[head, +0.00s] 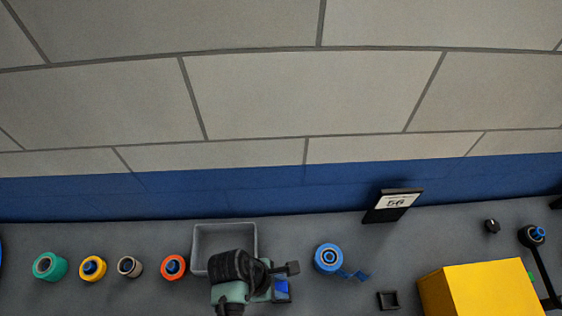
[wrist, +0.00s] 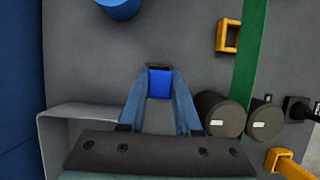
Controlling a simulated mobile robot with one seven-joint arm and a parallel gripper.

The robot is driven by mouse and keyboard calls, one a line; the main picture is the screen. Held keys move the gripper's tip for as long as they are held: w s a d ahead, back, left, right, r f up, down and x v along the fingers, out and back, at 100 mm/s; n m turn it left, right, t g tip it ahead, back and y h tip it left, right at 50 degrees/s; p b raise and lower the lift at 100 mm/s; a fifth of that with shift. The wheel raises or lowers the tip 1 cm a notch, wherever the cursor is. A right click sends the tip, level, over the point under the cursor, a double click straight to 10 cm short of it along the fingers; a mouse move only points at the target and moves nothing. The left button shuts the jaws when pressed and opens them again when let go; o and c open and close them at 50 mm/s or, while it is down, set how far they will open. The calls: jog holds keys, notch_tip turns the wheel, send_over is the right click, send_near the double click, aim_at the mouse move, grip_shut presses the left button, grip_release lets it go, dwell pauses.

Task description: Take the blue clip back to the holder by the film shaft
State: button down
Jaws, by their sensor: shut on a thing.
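My gripper (wrist: 160,76) is shut on a bright blue block-like piece, the blue clip (wrist: 160,83), between its two fingertips. In the head view, a bit of blue, seemingly the clip (head: 281,288), shows beside my dark wrist, just right of the grey bin. The fingertips are hard to make out there. A small dark square open holder (head: 388,299) lies to the right, before the yellow box. At the far right stands a dark post with a blue top (head: 537,234); I cannot tell whether it is the film shaft.
A blue roll with a loose tail (head: 328,258) stands right of my gripper. The grey bin (head: 224,228) and several rolls are left. A yellow box (head: 480,290) and a sign (head: 393,205) are right. The wrist view shows a yellow frame (wrist: 221,36), green strip (wrist: 250,60) and black cylinders (wrist: 220,113).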

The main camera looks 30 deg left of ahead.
jog(key=shift+f, duration=0.3)
jog(key=shift+f+b, duration=0.45)
jog(key=shift+f, duration=0.2)
jog(key=shift+f+b, duration=0.35)
jog(key=shift+f, duration=0.45)
jog(key=c, duration=0.5)
grip_release()
